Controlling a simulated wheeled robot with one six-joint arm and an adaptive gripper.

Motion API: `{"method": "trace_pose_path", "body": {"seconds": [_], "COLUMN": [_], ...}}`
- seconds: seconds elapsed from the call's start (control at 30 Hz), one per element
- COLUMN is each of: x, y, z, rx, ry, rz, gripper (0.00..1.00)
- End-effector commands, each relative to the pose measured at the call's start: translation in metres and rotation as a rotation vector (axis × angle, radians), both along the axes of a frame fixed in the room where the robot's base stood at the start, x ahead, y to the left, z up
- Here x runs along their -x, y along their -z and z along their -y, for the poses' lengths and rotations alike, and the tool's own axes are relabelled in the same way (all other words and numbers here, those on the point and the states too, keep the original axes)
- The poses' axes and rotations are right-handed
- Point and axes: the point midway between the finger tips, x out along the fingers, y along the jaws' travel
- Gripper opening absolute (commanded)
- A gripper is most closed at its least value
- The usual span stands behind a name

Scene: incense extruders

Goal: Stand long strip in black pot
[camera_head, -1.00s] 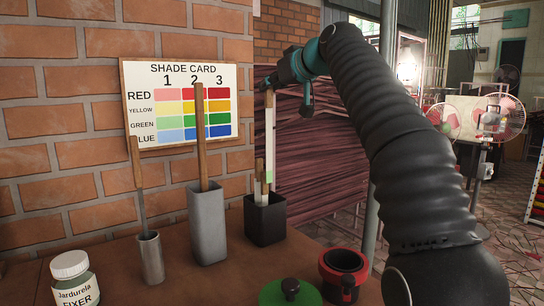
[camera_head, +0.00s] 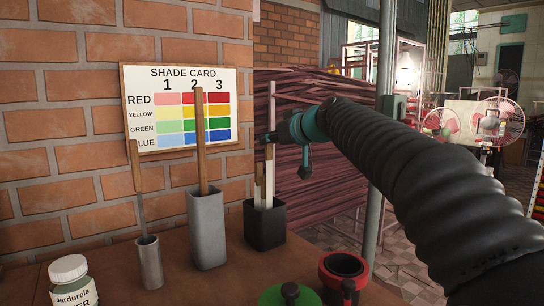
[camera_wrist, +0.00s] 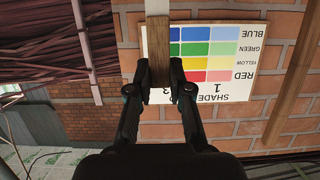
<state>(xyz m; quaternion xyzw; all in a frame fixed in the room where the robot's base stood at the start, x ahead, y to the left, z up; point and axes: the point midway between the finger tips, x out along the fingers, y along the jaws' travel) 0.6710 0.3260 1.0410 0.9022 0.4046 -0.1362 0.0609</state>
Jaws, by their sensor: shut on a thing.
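The black pot (camera_head: 265,226) stands on the brown table, right of the tall grey pot. My gripper (camera_head: 269,139) is shut on the long strip (camera_head: 269,182), gripping its brown upper end above the black pot. The strip is upright, with a pale lower part whose bottom end is hidden inside the pot. A shorter strip (camera_head: 258,188) stands just left of it in the same pot.
The tall grey pot (camera_head: 207,230) holds a long wooden stick, and a metal cup (camera_head: 150,262) holds a handled tool. A jar (camera_head: 71,284), a green lid (camera_head: 289,295) and a red-rimmed pot (camera_head: 343,272) stand in front. A brick wall with a shade card (camera_head: 160,80) is behind.

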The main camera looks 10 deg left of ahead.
Motion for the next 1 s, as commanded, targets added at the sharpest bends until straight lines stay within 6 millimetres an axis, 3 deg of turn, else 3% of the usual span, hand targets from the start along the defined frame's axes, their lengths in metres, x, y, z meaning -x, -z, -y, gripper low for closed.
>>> {"method": "trace_pose_path", "body": {"seconds": [0.27, 0.73, 0.77, 0.83, 0.87, 1.0], "x": [0.000, 0.000, 0.000, 0.000, 0.000, 0.000], "y": [0.038, 0.045, 0.044, 0.043, 0.043, 0.043], "z": [0.000, 0.000, 0.000, 0.000, 0.000, 0.000], "rx": [0.001, 0.001, 0.001, 0.001, 0.001, 0.001], "ry": [0.000, 0.001, 0.000, 0.000, 0.000, 0.001], "rz": [-0.002, 0.001, 0.001, 0.000, -0.001, 0.000], "gripper": [0.03, 0.03, 0.22, 0.39, 0.44, 0.44]}}
